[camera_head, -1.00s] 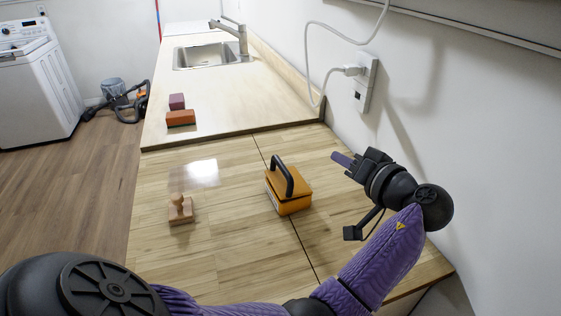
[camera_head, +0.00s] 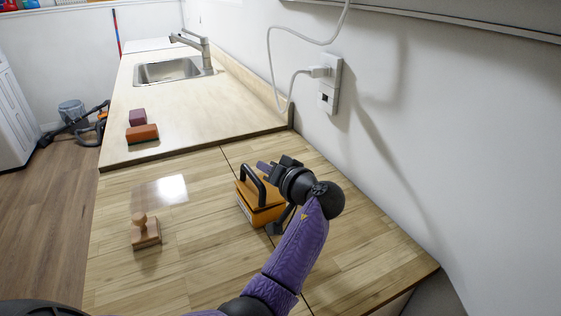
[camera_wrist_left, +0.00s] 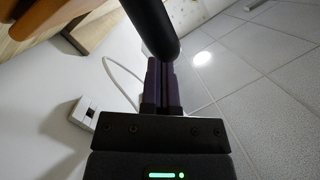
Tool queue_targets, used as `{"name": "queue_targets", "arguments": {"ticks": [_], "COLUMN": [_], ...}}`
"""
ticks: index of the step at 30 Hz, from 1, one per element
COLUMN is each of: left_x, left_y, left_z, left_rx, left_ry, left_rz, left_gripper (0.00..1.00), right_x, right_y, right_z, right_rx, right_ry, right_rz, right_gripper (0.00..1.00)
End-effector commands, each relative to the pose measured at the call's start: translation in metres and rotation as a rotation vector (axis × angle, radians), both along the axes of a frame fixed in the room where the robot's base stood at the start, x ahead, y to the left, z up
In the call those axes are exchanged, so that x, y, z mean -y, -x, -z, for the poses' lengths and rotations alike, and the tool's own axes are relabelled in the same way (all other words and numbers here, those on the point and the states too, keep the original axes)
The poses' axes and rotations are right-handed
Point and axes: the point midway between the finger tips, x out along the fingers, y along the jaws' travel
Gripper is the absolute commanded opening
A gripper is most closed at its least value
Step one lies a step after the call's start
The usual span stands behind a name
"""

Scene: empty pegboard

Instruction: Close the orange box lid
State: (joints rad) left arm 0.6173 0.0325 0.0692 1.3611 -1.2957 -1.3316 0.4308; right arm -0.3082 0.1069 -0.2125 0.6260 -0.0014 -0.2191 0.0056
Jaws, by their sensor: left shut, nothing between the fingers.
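The orange box (camera_head: 264,213) stands on the wooden worktop, with a black arched handle (camera_head: 254,182) on its top. Its orange lid shows at the top, but I cannot tell clearly how far it is open. My left gripper (camera_head: 263,166) is just behind and right of the handle, with its purple fingers together and empty. My wrist hides part of the box's right side. In the left wrist view, the shut purple fingers (camera_wrist_left: 162,85) point towards the black handle bar (camera_wrist_left: 150,25), which covers their tips; I cannot tell whether they touch. My right gripper is not in view.
A wooden stamp (camera_head: 145,232) stands left of the box. The wall with an outlet (camera_head: 330,85) is on the right. Worktop between stamp and box is clear.

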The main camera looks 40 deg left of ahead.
Motion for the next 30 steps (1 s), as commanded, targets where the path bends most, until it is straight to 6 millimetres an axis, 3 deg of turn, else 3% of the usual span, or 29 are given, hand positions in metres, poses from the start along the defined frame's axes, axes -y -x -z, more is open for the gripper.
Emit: {"name": "queue_targets", "arguments": {"ticks": [13,19,30], "left_x": [-0.002,-0.007,-0.009], "left_y": [0.006,0.019,0.02], "left_z": [0.007,0.024,0.022], "left_rx": [0.003,0.122,0.138], "left_ry": [0.001,0.054,0.066], "left_rz": [-0.001,-0.001,-0.003], "left_gripper": [0.0,0.0,0.0], "right_x": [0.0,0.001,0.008], "right_y": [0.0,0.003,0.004], "right_z": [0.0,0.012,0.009], "right_rx": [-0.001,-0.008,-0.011], "right_ry": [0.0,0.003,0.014], "right_rz": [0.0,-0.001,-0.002], "right_gripper": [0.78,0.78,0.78]}}
